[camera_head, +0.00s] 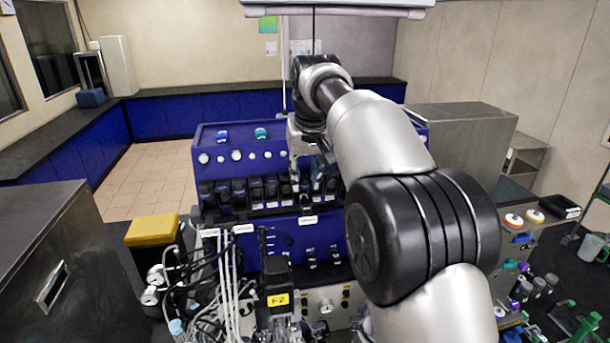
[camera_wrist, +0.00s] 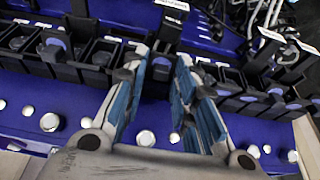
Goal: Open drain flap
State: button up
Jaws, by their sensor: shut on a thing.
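A row of black drain flaps and housings (camera_head: 240,192) runs across the blue bioreactor unit (camera_head: 245,145) in the head view. My gripper (camera_head: 306,190) reaches down over this row, right of its middle, partly hidden by my arm. In the wrist view, my gripper (camera_wrist: 169,62) has its blue-padded fingers on either side of a black upright flap (camera_wrist: 169,28) with a white label at its far end. The fingers are shut on this flap. The exact contact is partly hidden by the fingertips, and how far the flap is tilted cannot be told.
Neighbouring black flaps (camera_wrist: 80,22) stand close on both sides. Pale tubes (camera_head: 227,275) and dark cables crowd the front left of the unit. A yellow-topped box (camera_head: 152,230) stands at left. Shelves with coloured-cap bottles (camera_head: 525,285) are at right.

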jog(key=o, duration=0.8)
jog(key=shift+f, duration=0.15)
jog(key=shift+c, duration=0.2)
jog(key=v, duration=1.2)
